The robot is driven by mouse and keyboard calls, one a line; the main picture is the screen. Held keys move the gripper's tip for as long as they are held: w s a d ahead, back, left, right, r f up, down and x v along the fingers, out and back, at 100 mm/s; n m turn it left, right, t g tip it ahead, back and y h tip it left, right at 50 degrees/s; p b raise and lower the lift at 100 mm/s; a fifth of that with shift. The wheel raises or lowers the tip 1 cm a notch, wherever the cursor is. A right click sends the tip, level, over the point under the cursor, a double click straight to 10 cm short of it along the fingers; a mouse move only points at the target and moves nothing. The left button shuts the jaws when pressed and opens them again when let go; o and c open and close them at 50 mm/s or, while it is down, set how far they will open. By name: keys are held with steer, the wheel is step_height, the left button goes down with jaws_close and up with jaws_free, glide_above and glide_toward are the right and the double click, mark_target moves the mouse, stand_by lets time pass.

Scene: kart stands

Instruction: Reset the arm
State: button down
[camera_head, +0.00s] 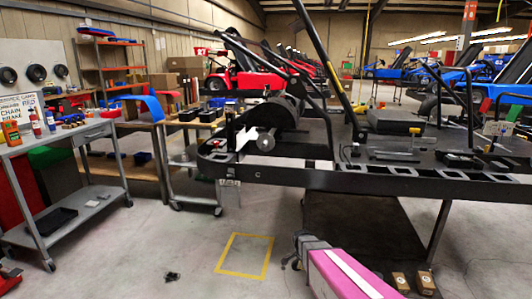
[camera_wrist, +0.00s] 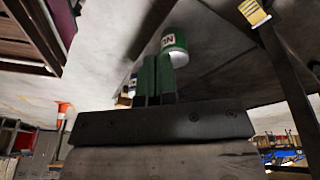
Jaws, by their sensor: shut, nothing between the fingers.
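My gripper (camera_wrist: 156,70) shows in the wrist view as a dark bar with two narrow green fingers close together. The fingers are shut and nothing is held between them. A green can-like thing (camera_wrist: 176,46) with a white label shows just beyond the fingertips; I cannot tell how far from them it is. In the head view my arm, pink with a white stripe, reaches in low at the bottom right; the fingers cannot be made out there.
A black kart stand (camera_head: 330,182) spans the right half. A grey workbench (camera_head: 70,138) with bottles stands at left, beside a wheeled cart (camera_head: 195,160). A yellow floor square (camera_head: 245,256) lies on open floor. Small boxes (camera_head: 425,282) sit on the floor near my arm.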

steer(key=s+r+n+y, duration=0.2)
steer(key=s+r+n, duration=1)
steer(key=r, duration=0.4)
steer(key=shift+s+r+g, duration=0.35)
steer(key=shift+s+g, duration=0.05)
steer(key=shift+s, duration=0.45)
